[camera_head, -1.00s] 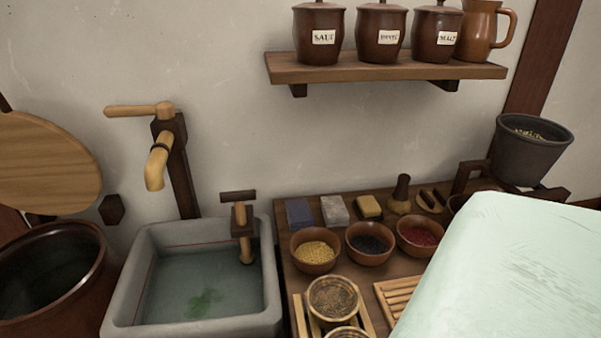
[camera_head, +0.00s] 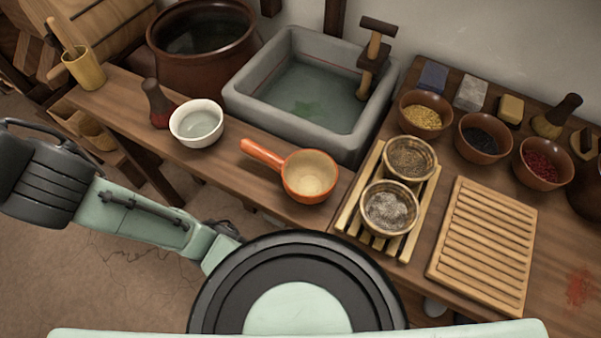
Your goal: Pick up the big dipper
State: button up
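An orange dipper (camera_head: 311,178) with a round pale-lined bowl lies on the wooden bench in front of the stone sink. Its straight orange handle points to the upper left. It is the only dipper I can make out, and nothing touches it from above. My arm reaches across the lower left, over the floor and the bench's near side. My gripper is not in view.
Left of the dipper stand a white bowl (camera_head: 197,123) and a dark red-based brush (camera_head: 158,104). Right of it, two small cups (camera_head: 389,207) stand on a slatted rack (camera_head: 347,222). Behind is the water-filled sink (camera_head: 244,101). A slatted board (camera_head: 484,246) lies farther right.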

aim_at(309, 175)
jog(key=k+l+z, duration=0.2)
jog(key=z, duration=0.2)
jog(key=k+l+z, duration=0.35)
jog(key=l+z, duration=0.15)
jog(key=z, duration=0.25)
jog(key=k+l+z, duration=0.15)
jog(key=l+z, duration=0.2)
jog(key=k+j+u, duration=0.15)
jog(key=u, duration=1.85)
